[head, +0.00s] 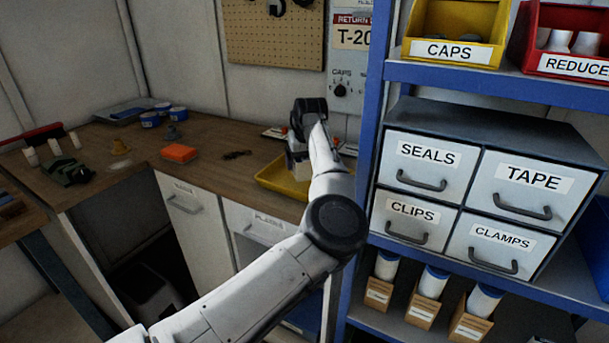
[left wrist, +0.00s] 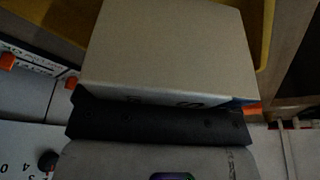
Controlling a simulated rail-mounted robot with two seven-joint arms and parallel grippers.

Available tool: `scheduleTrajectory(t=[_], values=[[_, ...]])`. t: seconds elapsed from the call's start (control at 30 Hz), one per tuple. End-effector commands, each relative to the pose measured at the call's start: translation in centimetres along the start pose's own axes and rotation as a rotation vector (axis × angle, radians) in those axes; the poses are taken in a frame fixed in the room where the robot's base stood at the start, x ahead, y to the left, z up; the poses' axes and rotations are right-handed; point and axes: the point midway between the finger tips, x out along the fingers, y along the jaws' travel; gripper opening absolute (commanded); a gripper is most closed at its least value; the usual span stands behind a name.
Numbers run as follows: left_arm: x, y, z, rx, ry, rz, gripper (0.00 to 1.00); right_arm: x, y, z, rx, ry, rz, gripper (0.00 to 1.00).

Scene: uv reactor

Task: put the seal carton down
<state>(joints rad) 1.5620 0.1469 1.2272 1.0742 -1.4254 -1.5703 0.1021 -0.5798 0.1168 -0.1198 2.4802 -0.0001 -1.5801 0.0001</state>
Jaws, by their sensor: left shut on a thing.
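The seal carton (left wrist: 168,48), a plain tan box with partly hidden dark lettering on its near side, fills the upper middle of the left wrist view. My left gripper (left wrist: 160,122) is shut on it. In the head view my left arm reaches across to the bench, and the gripper (head: 297,143) is mostly hidden behind its own wrist, over the yellow tray (head: 268,181). The tray's yellow wall (left wrist: 262,32) shows behind the carton in the left wrist view. Whether the carton touches the tray cannot be told. My right gripper is not in view.

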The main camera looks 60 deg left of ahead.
Motion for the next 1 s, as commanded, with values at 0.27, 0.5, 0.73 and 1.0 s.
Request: scheduleTrajectory(t=[0.27, 0.5, 0.73, 1.0], values=[[2.0, -0.1, 0.6, 0.0, 0.0, 0.0, 0.53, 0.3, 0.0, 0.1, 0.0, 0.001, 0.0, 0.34], [3.7, -0.1, 1.1, 0.0, 0.002, -0.001, 0.53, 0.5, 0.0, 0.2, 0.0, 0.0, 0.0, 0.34], [3.7, -0.1, 1.1, 0.0, 0.002, -0.001, 0.53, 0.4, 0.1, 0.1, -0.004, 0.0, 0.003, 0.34], [4.0, 0.0, 1.2, 0.0, 0.001, 0.0, 1.0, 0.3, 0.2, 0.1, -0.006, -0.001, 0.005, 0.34]])
